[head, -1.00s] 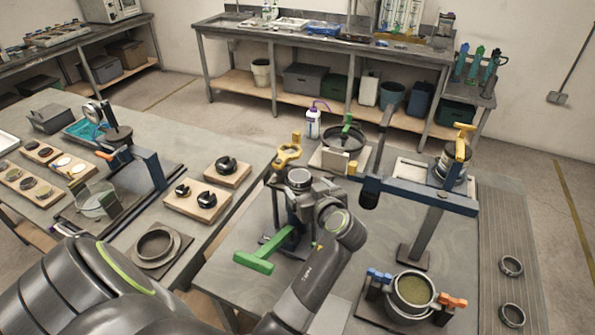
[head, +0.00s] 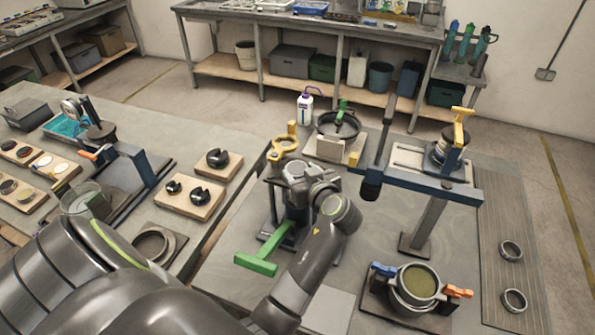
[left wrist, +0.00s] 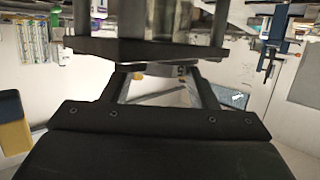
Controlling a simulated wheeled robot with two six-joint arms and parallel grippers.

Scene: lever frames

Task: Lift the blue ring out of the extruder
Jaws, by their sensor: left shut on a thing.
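My left arm reaches from the lower left to a metal stand with a green T-shaped bar (head: 256,264), which I take for the extruder (head: 293,215). My left gripper (head: 297,176) is at the top of this stand, partly hidden by my own wrist. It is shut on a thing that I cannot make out. In the left wrist view the fingers (left wrist: 165,75) meet a dark plate and a grey curved edge. I cannot pick out the blue ring; the gripper and wrist may hide it. My right gripper is not in view.
A yellow ring holder (head: 285,143) stands just behind the gripper. A blue beam (head: 425,187) with a long dark lever (head: 383,145) is to the right. A pot (head: 415,284) between blue and orange clamps stands in front. Two dark rings (head: 511,250) lie at the right.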

